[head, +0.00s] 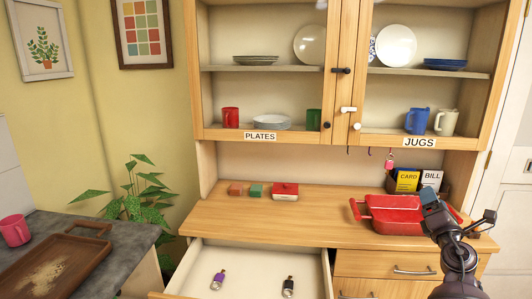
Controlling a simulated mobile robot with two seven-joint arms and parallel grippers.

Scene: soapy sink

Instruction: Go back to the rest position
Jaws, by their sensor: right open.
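My right gripper (459,205) is at the lower right, on an arm that comes up from the bottom edge. Its jaws are apart and I see nothing between them. It shows in front of the right part of the red tray (395,217) on the wooden counter. I cannot tell its height above the tray. My left gripper is not in view.
The cabinet above holds plates, mugs and jugs. A red box (284,191) and small blocks sit on the counter (325,215), whose middle is clear. A brown tray (55,265) lies at left.

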